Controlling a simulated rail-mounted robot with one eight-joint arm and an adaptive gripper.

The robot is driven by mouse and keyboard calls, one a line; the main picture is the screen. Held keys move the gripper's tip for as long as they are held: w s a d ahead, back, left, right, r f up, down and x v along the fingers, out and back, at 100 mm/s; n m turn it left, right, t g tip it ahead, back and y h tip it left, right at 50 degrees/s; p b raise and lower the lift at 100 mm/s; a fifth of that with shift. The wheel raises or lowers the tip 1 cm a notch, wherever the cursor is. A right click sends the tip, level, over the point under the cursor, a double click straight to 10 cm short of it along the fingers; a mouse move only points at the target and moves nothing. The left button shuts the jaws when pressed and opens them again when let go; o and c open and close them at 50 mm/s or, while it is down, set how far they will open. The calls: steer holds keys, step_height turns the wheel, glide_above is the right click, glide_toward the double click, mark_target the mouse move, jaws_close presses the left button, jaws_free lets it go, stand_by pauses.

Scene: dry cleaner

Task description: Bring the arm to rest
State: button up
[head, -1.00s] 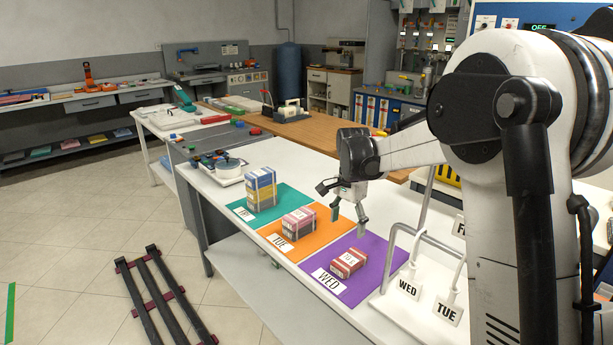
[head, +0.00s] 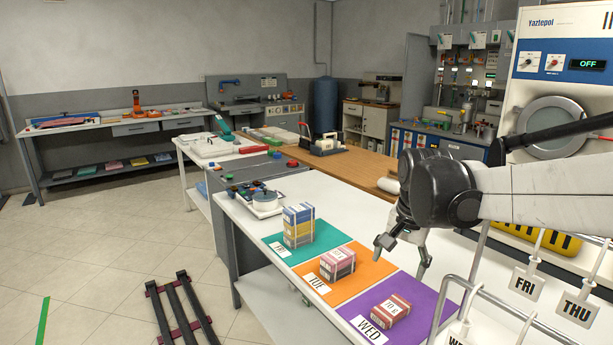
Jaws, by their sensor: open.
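My gripper (head: 402,256) is open and empty in the head view. It hangs fingers down above the table, over the right part of the orange and purple mats. My arm reaches in from the right edge. A red bundle (head: 391,310) lies on the purple WED mat (head: 425,300). A pink bundle (head: 337,263) lies on the orange TUE mat (head: 345,288). A stack of blue and yellow bundles (head: 299,225) stands on the teal mat (head: 325,237). The gripper appears apart from all of them.
A metal rack (head: 480,290) with hanging FRI and THU tags (head: 526,283) stands at the front right. A washing machine (head: 553,120) stands behind my arm. A dark slatted frame (head: 180,310) lies on the floor.

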steer(key=s+f+n+t, duration=0.2)
steer(key=s+n+t, duration=0.2)
steer(key=s, duration=1.7)
steer(key=n, duration=0.2)
steer(key=shift+s+n, duration=0.35)
steer(key=shift+n, duration=0.05)
